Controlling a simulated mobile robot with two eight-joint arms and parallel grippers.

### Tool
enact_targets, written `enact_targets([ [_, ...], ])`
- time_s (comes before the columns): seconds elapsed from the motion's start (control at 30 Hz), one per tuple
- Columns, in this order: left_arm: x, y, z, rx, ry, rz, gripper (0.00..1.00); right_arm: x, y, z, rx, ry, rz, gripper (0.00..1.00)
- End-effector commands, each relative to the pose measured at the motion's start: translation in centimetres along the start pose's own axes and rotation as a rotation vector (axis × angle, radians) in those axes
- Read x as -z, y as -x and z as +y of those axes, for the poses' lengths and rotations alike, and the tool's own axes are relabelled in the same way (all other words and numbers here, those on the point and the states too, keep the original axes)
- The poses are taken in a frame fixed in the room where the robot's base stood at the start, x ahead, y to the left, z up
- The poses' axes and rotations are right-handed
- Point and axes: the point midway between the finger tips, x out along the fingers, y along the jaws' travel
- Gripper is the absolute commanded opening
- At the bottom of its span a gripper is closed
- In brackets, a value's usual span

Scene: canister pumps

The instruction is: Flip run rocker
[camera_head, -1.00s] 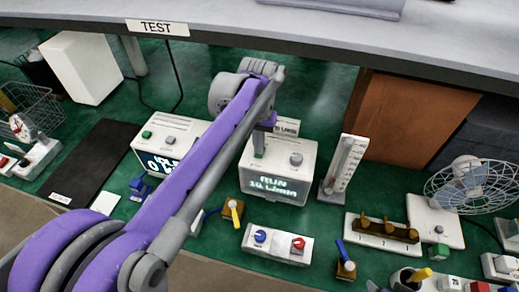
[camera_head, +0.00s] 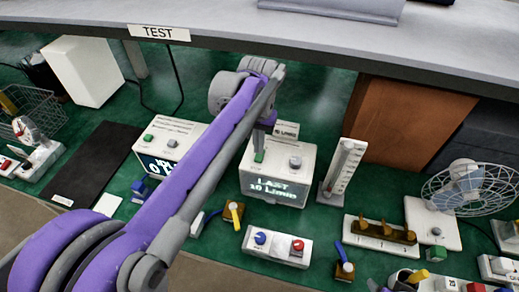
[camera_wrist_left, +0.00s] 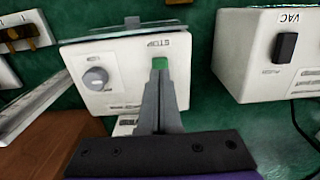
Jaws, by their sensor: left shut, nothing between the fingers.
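The middle white pump box (camera_head: 276,178) stands on the green bench top, and its lit display (camera_head: 277,188) reads "LAST 10 L/min". Its green rocker (camera_head: 259,157) is on the top face, left of a grey knob (camera_head: 295,162). In the left wrist view the green rocker (camera_wrist_left: 160,63) sits just under a "STOP" label, with the grey knob (camera_wrist_left: 95,79) to its left. My left gripper (camera_wrist_left: 159,80) is shut and empty, its tips at the rocker's edge and covering part of it. Whether they touch it I cannot tell. My right gripper is out of view.
A second white box (camera_head: 178,130) with green and grey controls stands left, its display partly behind my arm. A flow gauge (camera_head: 344,168) stands close right of the pump. A two-knob panel (camera_head: 277,245) lies in front. A shelf edge marked "TEST" (camera_head: 158,32) runs above.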

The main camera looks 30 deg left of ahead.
Motion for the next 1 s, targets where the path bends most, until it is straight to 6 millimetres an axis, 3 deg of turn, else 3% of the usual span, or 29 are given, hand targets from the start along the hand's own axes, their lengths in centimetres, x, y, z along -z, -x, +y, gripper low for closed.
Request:
enact_targets([
  [0.5,0.0,4.4,0.0,0.000,0.000,0.000,0.00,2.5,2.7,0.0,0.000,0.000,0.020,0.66],
  [1.0,0.0,4.5,0.0,0.000,0.000,-0.001,0.00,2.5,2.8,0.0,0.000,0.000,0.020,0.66],
])
